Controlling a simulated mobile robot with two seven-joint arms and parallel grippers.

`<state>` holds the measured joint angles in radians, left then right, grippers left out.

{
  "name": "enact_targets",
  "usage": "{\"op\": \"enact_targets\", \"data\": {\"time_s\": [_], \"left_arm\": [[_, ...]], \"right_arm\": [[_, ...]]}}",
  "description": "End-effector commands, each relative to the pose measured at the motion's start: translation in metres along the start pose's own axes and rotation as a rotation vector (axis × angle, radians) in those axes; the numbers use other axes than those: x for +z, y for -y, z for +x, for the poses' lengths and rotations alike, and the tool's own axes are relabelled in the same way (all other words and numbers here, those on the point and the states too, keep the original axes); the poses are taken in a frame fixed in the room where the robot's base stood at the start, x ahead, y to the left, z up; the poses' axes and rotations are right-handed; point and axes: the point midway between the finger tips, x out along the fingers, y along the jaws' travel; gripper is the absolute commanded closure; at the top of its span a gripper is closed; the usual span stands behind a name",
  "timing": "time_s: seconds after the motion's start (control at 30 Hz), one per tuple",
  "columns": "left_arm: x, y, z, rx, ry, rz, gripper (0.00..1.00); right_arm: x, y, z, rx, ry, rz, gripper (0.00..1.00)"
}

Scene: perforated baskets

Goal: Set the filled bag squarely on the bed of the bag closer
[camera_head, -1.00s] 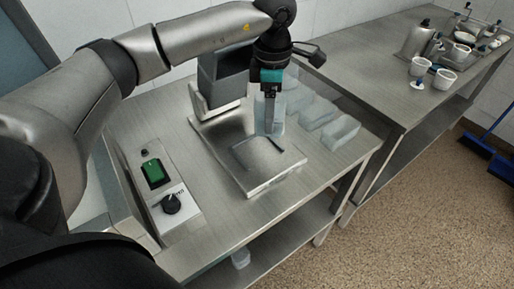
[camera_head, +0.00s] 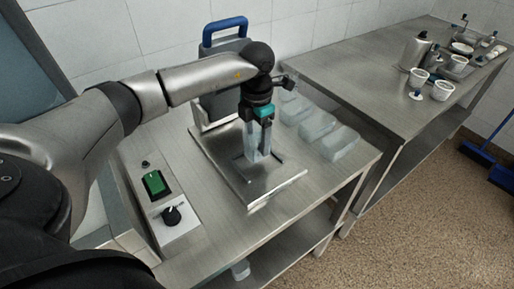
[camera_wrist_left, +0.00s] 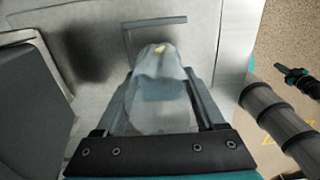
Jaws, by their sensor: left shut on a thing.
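The bag closer stands on the steel table with its grey upright body and blue handle (camera_head: 225,27) at the back. Its flat metal bed (camera_head: 262,188) extends toward the front, with a thin dark L-shaped guide (camera_head: 272,166) on it. My left gripper (camera_head: 258,126) points down over the bed and is shut on the clear filled bag (camera_head: 257,150). The bag hangs upright between the fingers, also in the left wrist view (camera_wrist_left: 160,100). Its lower end is at the bed beside the guide; I cannot tell if it touches.
Several pale filled bags (camera_head: 318,125) lie on the table right of the closer. Cups and a jug (camera_head: 413,50) stand on the far right bench.

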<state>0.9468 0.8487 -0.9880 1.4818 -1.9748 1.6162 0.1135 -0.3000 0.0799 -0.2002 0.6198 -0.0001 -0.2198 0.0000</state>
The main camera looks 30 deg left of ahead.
Motion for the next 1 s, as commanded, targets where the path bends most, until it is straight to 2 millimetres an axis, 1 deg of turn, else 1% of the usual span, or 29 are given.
{"op": "enact_targets", "data": {"time_s": [0.2,0.27,0.47,0.6,0.63,0.87,1.0], "left_arm": [[0.000,0.001,0.031,-0.002,-0.002,0.001,1.00],[0.000,0.001,0.033,-0.001,-0.001,0.002,1.00],[0.000,0.001,0.033,0.000,0.001,0.002,1.00],[0.000,0.001,0.037,-0.001,0.000,0.002,1.00],[0.000,0.001,0.037,-0.001,-0.001,0.002,0.26],[0.000,0.001,0.036,-0.001,-0.001,0.002,0.01],[0.000,0.001,0.036,-0.001,-0.001,0.002,0.00]], "right_arm": [[0.000,0.000,0.002,0.000,-0.001,0.000,1.00],[0.000,0.000,0.002,0.000,-0.001,0.001,1.00],[-0.001,0.000,0.002,0.000,-0.001,0.001,1.00],[0.000,0.000,0.005,0.000,-0.001,0.001,1.00],[0.000,0.000,0.005,0.000,-0.001,0.001,1.00],[0.000,0.000,0.004,0.000,-0.001,0.001,1.00],[0.000,0.000,0.004,0.000,-0.001,0.001,1.00]]}}
